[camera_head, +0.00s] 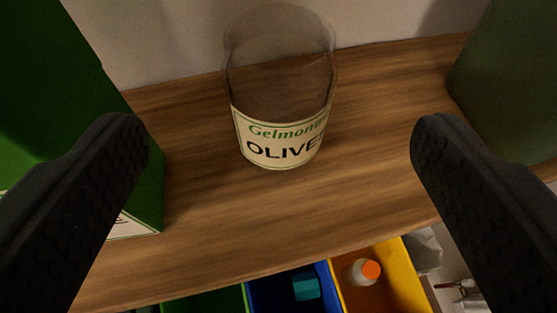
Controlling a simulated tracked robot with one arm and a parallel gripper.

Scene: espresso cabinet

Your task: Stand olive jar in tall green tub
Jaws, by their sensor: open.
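The olive jar (284,152) stands upright on a wooden shelf, clear-walled, with a cream label reading "OLIVE". My gripper (280,128) is open, with one black finger on each side of the picture. The jar shows between the fingers, and neither finger touches it in this view. A green bin (208,303) shows partly at the bottom edge, below the shelf front. Most of it is out of frame, so I cannot tell its height or whether it is the tall green tub.
A green carton (150,190) stands at left, partly behind the left finger. A dark green object (515,85) stands at right. Below the shelf (240,240) are a blue bin (265,290) and a yellow bin (407,285) holding an orange-capped bottle (364,271). A wall is close behind the jar.

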